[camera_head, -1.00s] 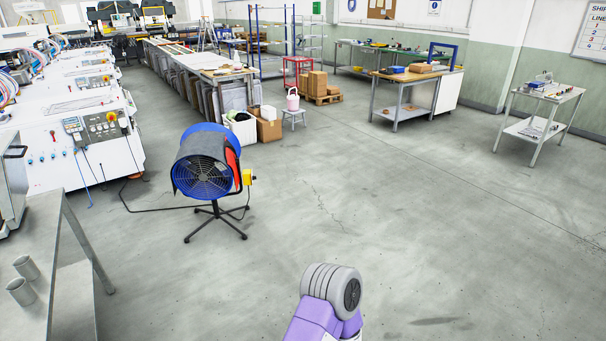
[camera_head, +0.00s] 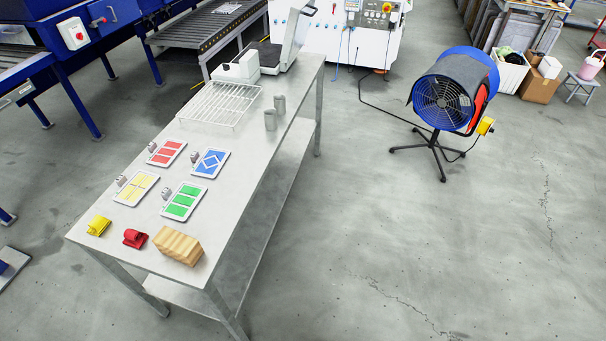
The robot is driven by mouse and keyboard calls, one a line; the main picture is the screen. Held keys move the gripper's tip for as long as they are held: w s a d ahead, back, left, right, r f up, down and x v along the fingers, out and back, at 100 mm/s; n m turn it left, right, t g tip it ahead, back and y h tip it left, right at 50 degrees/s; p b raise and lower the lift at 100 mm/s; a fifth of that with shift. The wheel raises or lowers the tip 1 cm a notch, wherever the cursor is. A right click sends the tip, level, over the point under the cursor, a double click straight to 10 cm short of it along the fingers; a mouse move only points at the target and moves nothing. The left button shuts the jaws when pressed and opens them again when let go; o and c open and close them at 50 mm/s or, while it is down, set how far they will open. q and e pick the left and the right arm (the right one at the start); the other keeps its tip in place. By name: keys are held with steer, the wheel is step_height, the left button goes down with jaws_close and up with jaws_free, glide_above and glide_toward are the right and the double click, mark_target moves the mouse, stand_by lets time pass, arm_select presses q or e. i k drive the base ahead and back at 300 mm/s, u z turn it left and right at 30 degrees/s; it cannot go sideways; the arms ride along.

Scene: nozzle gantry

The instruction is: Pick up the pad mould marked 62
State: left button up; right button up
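No marking 62 is readable at this size, so I cannot tell which thing is the pad mould. A steel table (camera_head: 262,160) stands left of centre. On it lie white-framed plates with red (camera_head: 166,153), blue (camera_head: 210,162), yellow (camera_head: 137,188) and green (camera_head: 184,202) panels, with small grey pieces beside them. Nearer are a yellow piece (camera_head: 99,225), a red piece (camera_head: 135,238) and a ridged tan block (camera_head: 178,246). Two grey cylinders (camera_head: 275,112) stand by the table's right edge. Neither of my grippers is in view.
A wire rack (camera_head: 220,104) and a white device (camera_head: 238,69) sit at the table's far end. A blue fan (camera_head: 446,100) on a stand is to the right, its cable on the floor. Blue machinery (camera_head: 80,40) is at the far left. The floor at right front is clear.

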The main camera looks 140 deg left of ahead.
mark_target(180, 205)
steer(key=z, duration=2.15)
steer(key=k, duration=2.45)
steer(key=z, duration=1.55)
